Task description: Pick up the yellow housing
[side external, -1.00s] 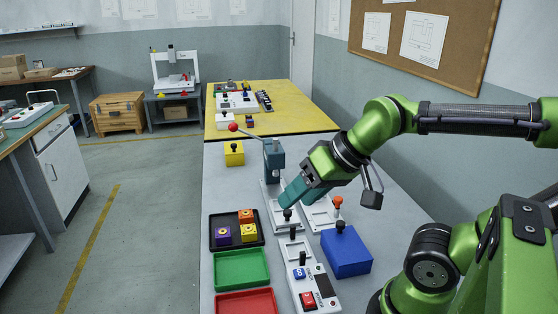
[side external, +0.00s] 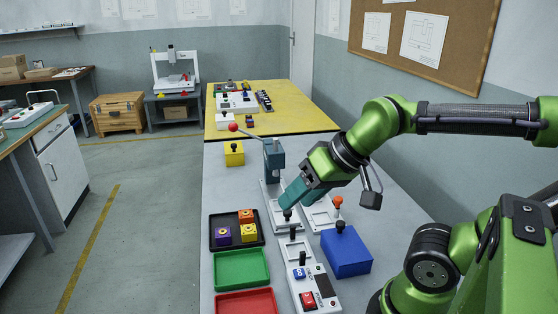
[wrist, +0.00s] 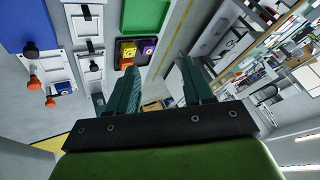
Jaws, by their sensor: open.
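The yellow housing (side external: 249,232) is a small cube with a dark round centre. It sits in the front right part of a black tray (side external: 212,240), beside a purple housing (side external: 222,234) and in front of an orange one (side external: 245,216). The yellow housing also shows in the wrist view (wrist: 129,48), beyond my fingers. My gripper (side external: 289,197) is open and empty, with its teal fingers pointing down and left. In the side view it is to the right of the tray and higher, over or near the press base; the fingertips partly overlap the fixture there.
A teal lever press (side external: 273,160) with a red ball handle stands behind the tray. A green tray (side external: 241,268) and a red tray (side external: 246,303) lie in front. A blue box (side external: 346,253) and a control box (side external: 311,287) stand right. A yellow block (side external: 234,153) stands farther back.

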